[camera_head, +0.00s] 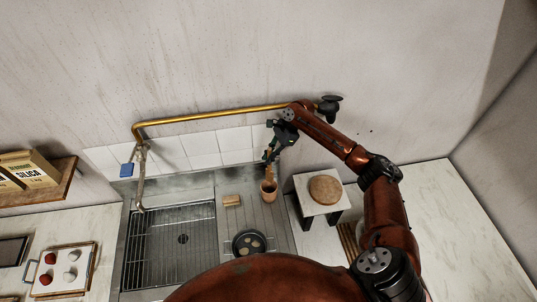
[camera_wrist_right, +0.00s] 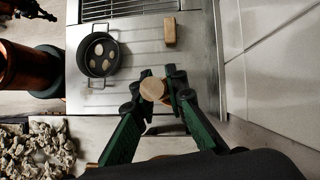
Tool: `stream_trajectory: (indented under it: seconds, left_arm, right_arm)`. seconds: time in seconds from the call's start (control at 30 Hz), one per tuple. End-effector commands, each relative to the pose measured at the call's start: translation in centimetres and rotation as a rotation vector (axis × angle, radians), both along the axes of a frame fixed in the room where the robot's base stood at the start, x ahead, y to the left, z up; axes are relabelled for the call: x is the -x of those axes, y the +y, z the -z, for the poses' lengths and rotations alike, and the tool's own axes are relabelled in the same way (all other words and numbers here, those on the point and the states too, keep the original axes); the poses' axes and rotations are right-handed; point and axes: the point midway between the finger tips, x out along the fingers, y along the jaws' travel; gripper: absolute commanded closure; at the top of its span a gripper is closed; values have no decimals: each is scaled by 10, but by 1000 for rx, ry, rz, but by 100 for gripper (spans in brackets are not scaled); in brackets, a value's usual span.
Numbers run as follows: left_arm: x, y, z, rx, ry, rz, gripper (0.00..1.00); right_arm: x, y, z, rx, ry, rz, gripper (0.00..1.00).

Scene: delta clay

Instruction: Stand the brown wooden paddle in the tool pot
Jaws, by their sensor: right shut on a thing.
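My right gripper (camera_head: 269,155) is above the tool pot, at the back of the sink's drainboard. The tool pot (camera_head: 268,193) is a small terracotta-coloured cup. My right gripper is shut on the brown wooden paddle, whose round end (camera_wrist_right: 152,89) shows between the green fingers in the right wrist view. In the head view a bit of brown paddle (camera_head: 268,172) shows between the fingers and the pot's mouth. I cannot tell whether its lower end is inside the pot. A dark claw-like part of what looks like my left arm (camera_wrist_right: 35,9) shows at the wrist view's top left.
A dark two-handled pan (camera_head: 249,243) and a wooden block (camera_head: 232,201) stand on the drainboard. The sink basin (camera_head: 170,255) lies left. A small stand with a round brown disc (camera_head: 325,190) is right of the tool pot. A brass pipe (camera_head: 215,116) runs along the wall behind.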

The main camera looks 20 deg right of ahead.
Motion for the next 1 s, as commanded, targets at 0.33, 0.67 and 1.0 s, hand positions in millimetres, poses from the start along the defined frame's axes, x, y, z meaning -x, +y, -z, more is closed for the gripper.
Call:
stream_trajectory:
  seconds: [0.33, 0.67, 1.0]
  left_arm:
    - [1, 0, 29, 0, 1, 0, 100]
    - [1, -1, 26, 1, 1, 0, 100]
    - [0, -1, 28, 1, 0, 0, 100]
  right_arm:
    - [0, 0, 24, 0, -1, -1, 100]
    - [1, 0, 45, 0, 2, -1, 100]
    - [0, 0, 71, 0, 1, -1, 100]
